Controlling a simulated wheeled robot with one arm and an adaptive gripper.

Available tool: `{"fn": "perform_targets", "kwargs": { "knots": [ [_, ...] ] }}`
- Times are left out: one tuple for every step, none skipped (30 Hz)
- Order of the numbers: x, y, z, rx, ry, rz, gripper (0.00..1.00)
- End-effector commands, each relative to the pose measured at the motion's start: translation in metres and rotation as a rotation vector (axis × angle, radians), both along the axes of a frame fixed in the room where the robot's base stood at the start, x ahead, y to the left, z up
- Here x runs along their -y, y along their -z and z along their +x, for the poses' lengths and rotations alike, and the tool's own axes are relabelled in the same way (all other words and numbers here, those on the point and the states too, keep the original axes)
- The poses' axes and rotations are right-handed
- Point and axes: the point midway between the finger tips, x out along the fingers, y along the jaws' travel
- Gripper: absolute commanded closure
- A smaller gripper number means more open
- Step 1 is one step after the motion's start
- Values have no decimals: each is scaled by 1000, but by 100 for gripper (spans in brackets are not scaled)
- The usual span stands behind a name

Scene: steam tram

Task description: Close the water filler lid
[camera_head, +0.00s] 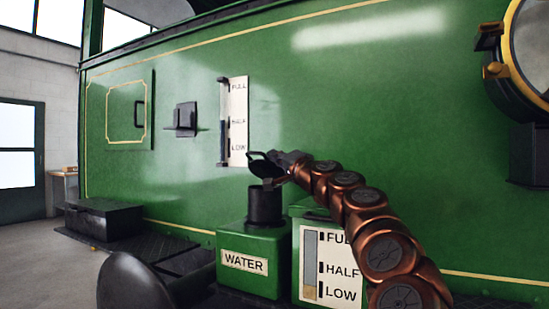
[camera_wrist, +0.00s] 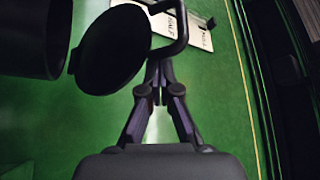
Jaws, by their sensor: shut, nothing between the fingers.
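The green water box (camera_head: 250,262) bears a WATER label and a black filler neck (camera_head: 265,207) on top. The round black lid (camera_head: 262,168) stands open, tilted above the neck. In the wrist view the lid (camera_wrist: 112,48) is a dark disc beside the neck (camera_wrist: 35,35), with a bent black handle (camera_wrist: 183,32) at its right. My gripper (camera_head: 277,160) is at the lid's right side. In the wrist view its fingers (camera_wrist: 158,68) are shut and empty, their tips close to the handle's lower end. I cannot tell whether they touch it.
A second green box with a FULL/HALF/LOW gauge (camera_head: 327,265) stands right of the water box. The green tram side (camera_head: 380,110) rises close behind, with a wall gauge (camera_head: 238,120). A dark rounded object (camera_head: 130,284) is at front left.

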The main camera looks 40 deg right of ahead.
Motion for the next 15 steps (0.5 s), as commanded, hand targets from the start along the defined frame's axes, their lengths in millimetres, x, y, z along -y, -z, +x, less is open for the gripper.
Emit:
{"fn": "perform_targets", "kwargs": {
  "knots": [
    [1, 0, -2, 0, 1, 1, 100],
    [1, 0, -4, 2, 1, 1, 100],
    [1, 0, -6, 2, 1, 1, 100],
    [2, 0, -8, 2, 2, 2, 100],
    [1, 1, -11, 2, 2, 2, 100],
    [1, 1, -14, 3, 1, 3, 100],
    [1, 2, -16, 3, 0, 3, 100],
    [0, 3, -18, 3, 0, 3, 100],
    [-1, 4, -21, 1, 0, 2, 100],
    [-1, 5, -23, 2, 0, 1, 100],
    [-1, 5, -26, 2, 0, 0, 100],
    [0, 6, -30, 3, 1, 1, 100],
    [0, 7, -33, 3, 0, 2, 100],
    [0, 8, -36, 3, 0, 2, 100],
    [-1, 9, -39, 2, -2, 3, 100]
  ]
}}
